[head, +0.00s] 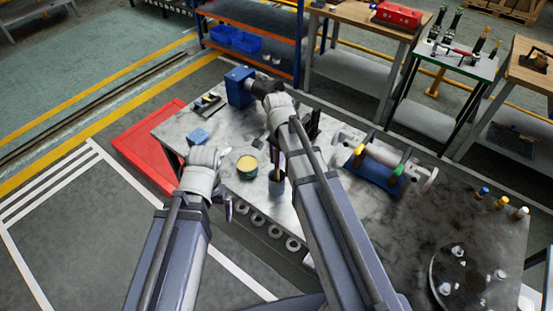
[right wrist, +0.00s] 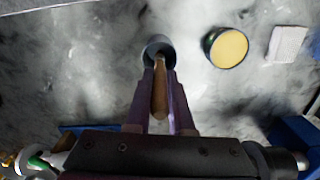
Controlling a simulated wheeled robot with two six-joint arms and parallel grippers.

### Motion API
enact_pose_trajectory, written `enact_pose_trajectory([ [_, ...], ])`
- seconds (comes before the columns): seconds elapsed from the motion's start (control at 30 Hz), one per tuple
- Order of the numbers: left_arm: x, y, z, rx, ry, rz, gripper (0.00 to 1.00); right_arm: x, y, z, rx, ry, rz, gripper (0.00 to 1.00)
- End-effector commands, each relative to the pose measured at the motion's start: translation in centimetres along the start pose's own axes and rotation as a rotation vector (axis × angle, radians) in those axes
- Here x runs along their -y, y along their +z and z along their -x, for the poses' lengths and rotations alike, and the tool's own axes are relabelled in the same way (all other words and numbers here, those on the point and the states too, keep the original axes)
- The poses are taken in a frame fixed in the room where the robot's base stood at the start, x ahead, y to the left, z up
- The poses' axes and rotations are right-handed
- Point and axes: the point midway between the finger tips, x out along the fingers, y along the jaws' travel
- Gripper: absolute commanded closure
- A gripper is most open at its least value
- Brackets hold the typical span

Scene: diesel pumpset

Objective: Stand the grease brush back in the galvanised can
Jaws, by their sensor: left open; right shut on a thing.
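The galvanised can (head: 277,187) is a small grey-blue cup standing upright near the table's front edge. In the right wrist view, the can (right wrist: 158,44) shows its dark mouth just beyond my fingertips. My right gripper (right wrist: 160,80) is shut on the wooden handle of the grease brush (right wrist: 159,97). The brush's far end lines up with the can's mouth; I cannot tell how deep it reaches, and its bristles are hidden. In the head view my right gripper (head: 278,160) is above the can, partly hidden by my arm. My left gripper (head: 229,209) is open and empty at the table's front edge, left of the can.
A round tin with yellow contents (head: 246,166) stands left of the can and also shows in the right wrist view (right wrist: 229,47). A blue block (head: 198,135) lies farther left. Pump parts on a blue base (head: 374,172) lie right.

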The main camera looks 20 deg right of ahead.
Motion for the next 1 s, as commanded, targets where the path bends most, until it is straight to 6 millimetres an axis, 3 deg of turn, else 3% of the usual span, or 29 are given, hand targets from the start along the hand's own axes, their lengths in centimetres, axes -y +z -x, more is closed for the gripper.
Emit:
enact_pose_trajectory([
  [0.4, -0.06, -0.04, -0.64, 0.000, 0.000, 0.001, 0.00, 0.00, -0.01, -0.65, 0.000, 0.000, 0.000, 1.00],
  [0.43, -0.06, -0.04, -0.64, 0.000, 0.000, 0.001, 0.00, 0.00, -0.01, -0.65, 0.000, 0.000, 0.000, 0.78],
  [0.73, -0.06, -0.04, -0.65, 0.000, 0.000, 0.001, 0.00, 0.00, -0.02, -0.65, 0.000, 0.000, 0.000, 0.45],
  [1.0, -0.06, -0.04, -0.60, 0.000, 0.000, 0.001, 0.00, 0.00, -0.01, -0.61, 0.000, 0.000, 0.000, 0.44],
])
